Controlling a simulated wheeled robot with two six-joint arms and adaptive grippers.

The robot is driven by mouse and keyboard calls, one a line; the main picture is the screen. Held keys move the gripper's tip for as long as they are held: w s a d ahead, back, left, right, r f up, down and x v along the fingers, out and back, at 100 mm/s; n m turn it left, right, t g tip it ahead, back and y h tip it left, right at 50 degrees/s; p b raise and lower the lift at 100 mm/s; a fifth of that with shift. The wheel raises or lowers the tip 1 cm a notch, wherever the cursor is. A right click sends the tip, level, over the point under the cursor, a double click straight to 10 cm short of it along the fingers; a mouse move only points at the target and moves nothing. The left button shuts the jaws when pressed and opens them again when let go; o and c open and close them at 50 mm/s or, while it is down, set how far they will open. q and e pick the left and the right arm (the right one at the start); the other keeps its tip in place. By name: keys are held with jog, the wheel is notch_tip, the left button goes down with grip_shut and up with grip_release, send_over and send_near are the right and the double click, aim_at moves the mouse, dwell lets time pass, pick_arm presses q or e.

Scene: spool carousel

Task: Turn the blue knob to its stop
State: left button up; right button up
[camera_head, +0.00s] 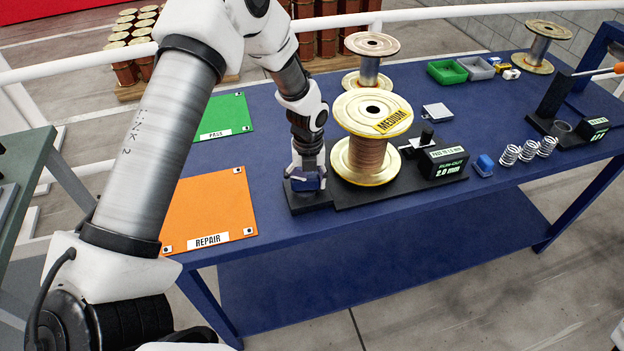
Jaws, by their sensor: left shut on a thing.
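My left gripper (307,176) points straight down at the left end of the black spool stand and is shut on the blue knob (308,184). Only a small part of the knob shows between and below the fingers, so its turn angle cannot be read. A large spool (372,155) with copper-coloured wire and a yellow MEDIUM label stands upright on the stand (400,185), just right of the gripper. My right gripper is not in view.
A black run-out gauge box (443,163) reads 2.0 mm. A green PASS mat (224,118) and an orange REPAIR mat (210,208) lie left. Other spools (369,70), green and grey bins (447,72) and springs (528,150) stand behind and right. The blue table's front edge is clear.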

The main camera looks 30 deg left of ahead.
pick_arm(q)
jog(key=shift+s+m, duration=0.2)
jog(key=shift+m, duration=0.6)
jog(key=shift+w+a, duration=0.1)
jog(key=o, duration=1.2)
jog(key=shift+a, duration=0.1)
jog(key=shift+o, duration=1.4)
jog(key=shift+s+a, duration=0.2)
jog(key=shift+a, duration=0.1)
jog(key=shift+s+a, duration=0.1)
jog(key=shift+a, duration=0.05)
jog(key=shift+r, duration=0.1)
jog(key=shift+d+r, duration=0.2)
jog(key=shift+r, duration=0.15)
notch_tip(320, 180, up, 11)
jog(key=shift+a+r, duration=0.15)
